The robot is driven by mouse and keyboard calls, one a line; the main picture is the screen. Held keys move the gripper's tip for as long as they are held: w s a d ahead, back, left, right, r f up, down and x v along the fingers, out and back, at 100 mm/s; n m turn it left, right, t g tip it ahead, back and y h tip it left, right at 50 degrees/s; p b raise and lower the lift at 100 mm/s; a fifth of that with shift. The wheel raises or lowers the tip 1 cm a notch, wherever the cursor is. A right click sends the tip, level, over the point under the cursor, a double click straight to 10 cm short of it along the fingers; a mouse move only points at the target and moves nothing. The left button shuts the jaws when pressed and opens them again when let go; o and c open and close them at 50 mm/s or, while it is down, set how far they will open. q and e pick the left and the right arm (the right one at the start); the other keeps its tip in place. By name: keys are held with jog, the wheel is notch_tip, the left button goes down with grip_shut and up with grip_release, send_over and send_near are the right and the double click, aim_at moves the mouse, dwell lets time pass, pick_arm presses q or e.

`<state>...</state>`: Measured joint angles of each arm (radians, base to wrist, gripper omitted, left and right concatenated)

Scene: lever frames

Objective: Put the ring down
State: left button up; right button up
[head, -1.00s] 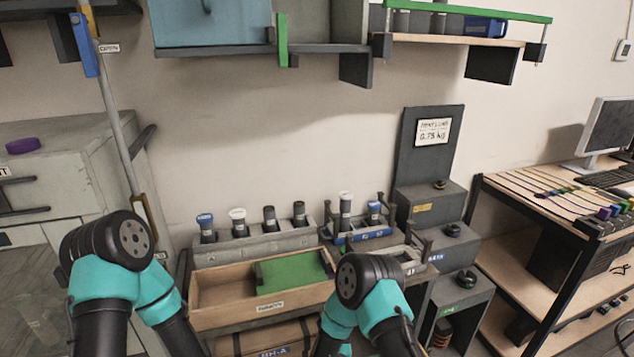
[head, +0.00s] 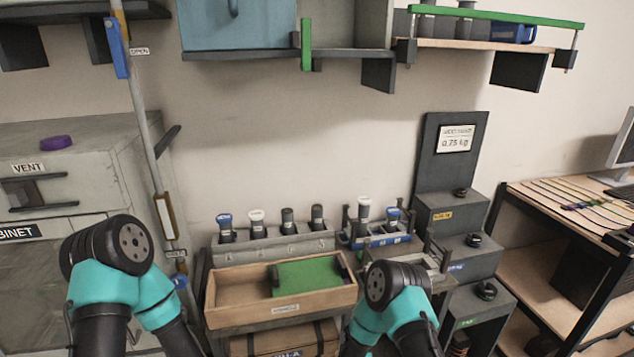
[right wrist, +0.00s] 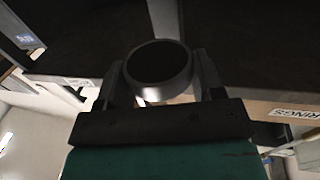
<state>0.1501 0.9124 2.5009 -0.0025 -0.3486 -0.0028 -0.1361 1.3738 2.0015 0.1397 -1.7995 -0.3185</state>
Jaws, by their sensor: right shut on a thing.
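A grey metallic ring (right wrist: 160,92) with a dark round opening is between the fingers of my right gripper (right wrist: 160,72) in the right wrist view. The gripper is shut on it, one finger at each side. A pale board edge with a RINGS label (right wrist: 293,113) lies to the right behind the gripper. I cannot tell whether the ring touches anything. In the head view the ring cannot be made out. Only upper parts of both my arms show clearly there, and my left gripper is out of view.
A wooden tray (head: 232,318) with a green panel (head: 305,276) stands at the centre, in front of a rack of capped tubes (head: 275,245). Dark steps (head: 447,220) stand right of it. A grey cabinet (head: 85,165) with a purple object (head: 57,142) is at left.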

jog(key=d, duration=0.9)
jog(key=shift+s+d, duration=0.25)
jog(key=shift+d, duration=0.05)
dwell(0.8)
jog(key=s+a+r+n+g+y, duration=0.2)
jog(key=a+r+n+y, duration=0.2)
jog(key=a+r, duration=0.3)
jog(key=s+a+r+n+g+y, duration=0.2)
jog(key=a+r+n+y, duration=0.2)
jog(key=r, duration=1)
jog(key=a+y, duration=0.3)
jog(key=a, duration=0.1)
jog(key=shift+a+y, duration=0.25)
jog(key=shift+y, duration=0.05)
